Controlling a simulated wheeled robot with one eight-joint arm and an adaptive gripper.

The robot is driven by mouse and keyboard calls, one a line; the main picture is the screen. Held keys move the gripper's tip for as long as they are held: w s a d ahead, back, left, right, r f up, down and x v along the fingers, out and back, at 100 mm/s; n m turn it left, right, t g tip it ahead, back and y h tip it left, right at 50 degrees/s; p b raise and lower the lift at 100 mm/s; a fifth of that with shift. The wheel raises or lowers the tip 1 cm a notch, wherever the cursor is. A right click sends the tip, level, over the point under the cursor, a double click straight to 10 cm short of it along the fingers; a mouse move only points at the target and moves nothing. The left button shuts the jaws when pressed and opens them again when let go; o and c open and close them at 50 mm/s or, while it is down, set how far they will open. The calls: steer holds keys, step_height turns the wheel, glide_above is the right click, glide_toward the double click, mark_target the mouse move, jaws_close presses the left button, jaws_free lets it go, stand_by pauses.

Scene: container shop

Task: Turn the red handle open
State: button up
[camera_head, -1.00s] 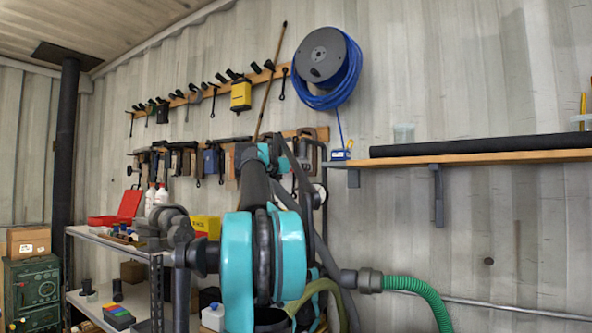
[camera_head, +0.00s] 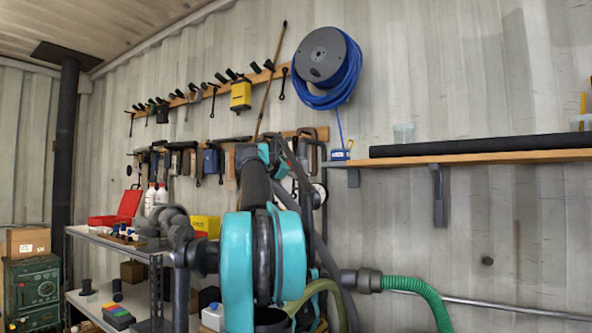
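I see no red handle that I can make out in the head view; it may be hidden behind my teal and dark grey arm, which fills the lower middle. I cannot make out my gripper or its fingertips. A dark grey coupling (camera_head: 362,281) with a ribbed green hose (camera_head: 428,299) shows just right of my arm, in front of the wall.
A metal shelf (camera_head: 108,243) at the left holds an open red case (camera_head: 122,207) and white bottles. A wooden wall shelf (camera_head: 480,157) carries a long black roll (camera_head: 480,146). A blue hose reel (camera_head: 328,68) and tool racks hang on the wall.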

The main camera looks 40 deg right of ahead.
steer(key=m, duration=0.5)
steer(key=shift+m, duration=0.3)
steer(key=shift+f+m, duration=0.1)
steer(key=shift+m, duration=2.1)
steer(key=o, duration=1.2)
steer(key=shift+c, duration=0.2)
steer(key=v, duration=0.7)
steer(key=shift+s+a, duration=0.15)
steer(key=shift+a, duration=0.05)
